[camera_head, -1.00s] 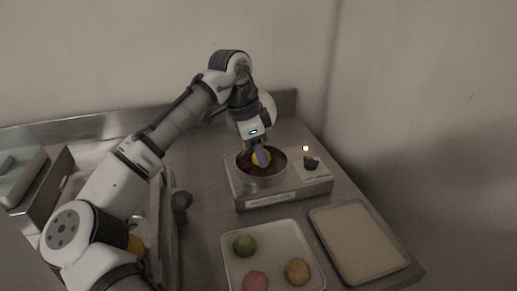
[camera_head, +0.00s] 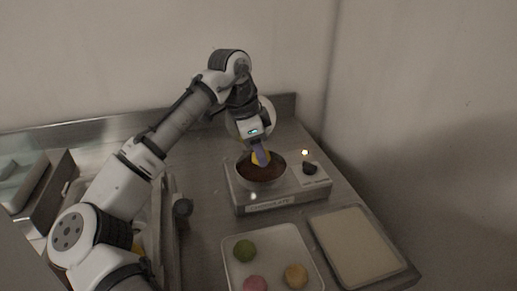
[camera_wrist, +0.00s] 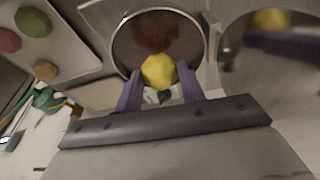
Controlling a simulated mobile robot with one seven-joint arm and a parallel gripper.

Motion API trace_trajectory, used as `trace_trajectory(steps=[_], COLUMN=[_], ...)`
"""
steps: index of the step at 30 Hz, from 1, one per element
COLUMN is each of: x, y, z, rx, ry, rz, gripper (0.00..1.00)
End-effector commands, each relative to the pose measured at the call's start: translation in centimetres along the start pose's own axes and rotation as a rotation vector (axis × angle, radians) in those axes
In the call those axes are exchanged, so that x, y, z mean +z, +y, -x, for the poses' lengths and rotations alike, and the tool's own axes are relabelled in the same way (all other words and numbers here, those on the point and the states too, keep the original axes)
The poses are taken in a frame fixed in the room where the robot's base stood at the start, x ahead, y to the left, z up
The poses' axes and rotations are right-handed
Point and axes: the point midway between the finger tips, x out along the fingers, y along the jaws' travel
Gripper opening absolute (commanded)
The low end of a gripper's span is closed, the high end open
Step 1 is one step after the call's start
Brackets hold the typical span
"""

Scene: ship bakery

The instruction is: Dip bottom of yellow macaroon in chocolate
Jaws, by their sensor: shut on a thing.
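My gripper (camera_head: 261,157) is shut on the yellow macaroon (camera_wrist: 159,71), with one purple finger on each side of it in the wrist view. In the head view the yellow macaroon (camera_head: 255,158) is partly hidden by a finger. It is at the far part of the round metal pot (camera_head: 284,172), over the brown chocolate (camera_head: 263,172). The chocolate (camera_wrist: 157,33) also shows beyond the macaroon in the wrist view. I cannot tell whether the macaroon's underside touches it or is coated.
The pot sits on a warmer (camera_head: 290,199) with a black knob (camera_head: 310,168). In front, a white tray (camera_head: 262,232) holds green (camera_head: 244,251), pink (camera_head: 255,284) and tan (camera_head: 296,276) macaroons. A flat, pale-surfaced tray (camera_head: 356,245) lies to its right.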

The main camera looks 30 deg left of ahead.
Motion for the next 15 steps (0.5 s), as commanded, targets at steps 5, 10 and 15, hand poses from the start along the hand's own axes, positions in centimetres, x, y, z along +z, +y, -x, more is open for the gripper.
trace_trajectory(steps=[5,10,15], x=[0.0,-0.02,-0.3], y=[0.0,0.0,0.0], z=[0.02,0.09,0.97], rx=[0.0,0.0,0.0], ry=[0.0,0.0,0.002], rz=[0.0,0.0,0.0], gripper=[0.28,0.28,0.28])
